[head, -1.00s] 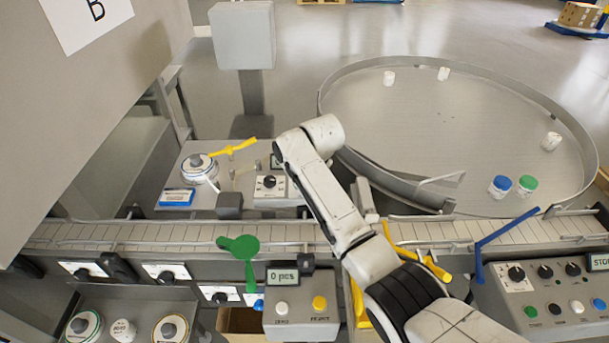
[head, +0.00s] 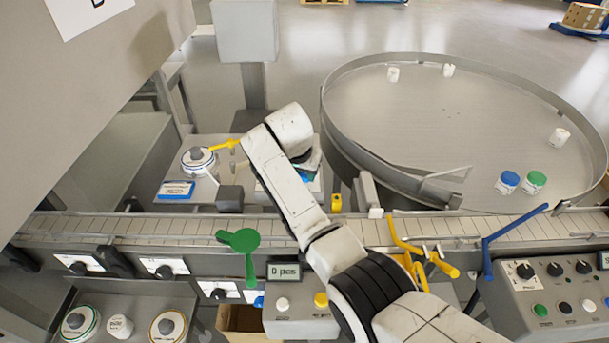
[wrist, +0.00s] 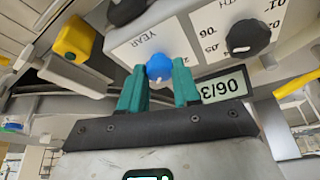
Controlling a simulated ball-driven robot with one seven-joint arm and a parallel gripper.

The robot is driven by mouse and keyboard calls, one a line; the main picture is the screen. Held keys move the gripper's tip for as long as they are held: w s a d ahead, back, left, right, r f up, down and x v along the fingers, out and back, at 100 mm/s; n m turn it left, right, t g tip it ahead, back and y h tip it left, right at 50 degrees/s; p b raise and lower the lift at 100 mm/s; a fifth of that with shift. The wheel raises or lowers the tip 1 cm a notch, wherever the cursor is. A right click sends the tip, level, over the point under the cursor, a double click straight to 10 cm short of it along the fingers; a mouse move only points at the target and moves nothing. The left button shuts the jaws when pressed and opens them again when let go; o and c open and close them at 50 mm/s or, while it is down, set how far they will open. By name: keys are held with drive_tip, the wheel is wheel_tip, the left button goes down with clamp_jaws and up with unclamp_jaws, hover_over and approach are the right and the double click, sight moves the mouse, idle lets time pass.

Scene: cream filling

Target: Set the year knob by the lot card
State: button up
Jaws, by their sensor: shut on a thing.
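In the wrist view, seen upside down, the blue year knob (wrist: 159,67) sits on a white panel beside the printed word YEAR. My gripper (wrist: 159,82) has its two teal fingers on either side of the knob, shut on it. A small display (wrist: 222,86) to the right shows digits, partly cut by a finger. In the head view my forearm hides most of the panel, the knob and my gripper. A blue-and-white plate (head: 176,190), possibly the lot card, lies at the left on the table; its text is too small to read.
A black month knob (wrist: 248,34) with printed numbers sits close to the right of the year knob. A yellow part (wrist: 75,38) is at the left. The conveyor (head: 130,226) runs below my arm, and the round turntable (head: 430,120) stands at the right.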

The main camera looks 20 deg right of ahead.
drive_tip(key=shift+m, duration=0.3)
idle(0.4)
drive_tip(key=o, duration=1)
drive_tip(key=shift+o, duration=0.2)
drive_tip(key=b+v, duration=0.2)
drive_tip(key=v, duration=0.8)
drive_tip(key=shift+a+r, duration=0.2)
drive_tip(key=shift+r, duration=0.15)
